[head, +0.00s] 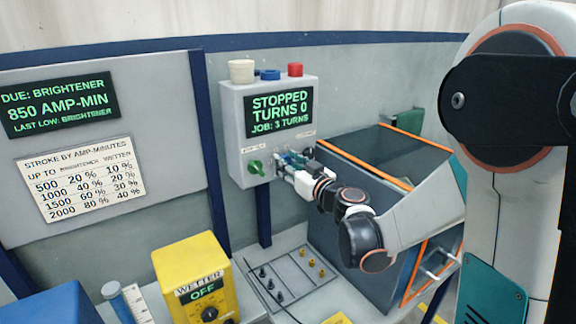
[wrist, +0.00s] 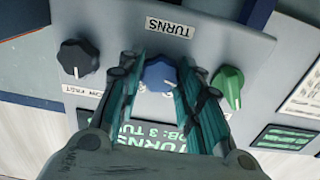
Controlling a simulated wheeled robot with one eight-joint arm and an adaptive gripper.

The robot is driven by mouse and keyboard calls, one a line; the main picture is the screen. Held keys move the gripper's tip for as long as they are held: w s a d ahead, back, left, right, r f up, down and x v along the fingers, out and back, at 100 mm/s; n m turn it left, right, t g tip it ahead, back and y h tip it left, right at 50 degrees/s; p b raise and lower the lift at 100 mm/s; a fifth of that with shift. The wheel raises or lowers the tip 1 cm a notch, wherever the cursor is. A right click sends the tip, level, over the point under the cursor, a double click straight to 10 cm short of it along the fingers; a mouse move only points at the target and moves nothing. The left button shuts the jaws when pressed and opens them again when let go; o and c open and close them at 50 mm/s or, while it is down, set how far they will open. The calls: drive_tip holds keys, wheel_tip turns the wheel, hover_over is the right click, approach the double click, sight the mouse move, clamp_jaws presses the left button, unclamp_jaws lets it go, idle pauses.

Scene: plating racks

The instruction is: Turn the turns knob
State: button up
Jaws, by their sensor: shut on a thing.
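The turns knob (wrist: 160,74) is blue with a white pointer mark and sits under the upside-down TURNS label (wrist: 170,27) in the wrist view. My gripper (wrist: 162,62) has a finger on each side of it and is shut on it. In the head view my gripper (head: 287,163) is at the lower front of the grey control box (head: 236,125) and hides the knob. The box's screen (head: 279,110) reads STOPPED, TURNS 0, JOB: 3 TURNS.
A green knob (wrist: 228,82) and a black knob (wrist: 78,58) flank the turns knob. A grey tank (head: 345,205) with orange edging stands right of the box. A yellow WETTER box (head: 180,268) stands lower left. A plate with several small posts (head: 290,279) lies below.

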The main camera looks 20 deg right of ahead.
drive_tip(key=shift+d+f+m+b, duration=0.1)
drive_tip(key=shift+m+b, duration=1.15)
drive_tip(key=shift+m, duration=9.05)
drive_tip(key=o, duration=1.1)
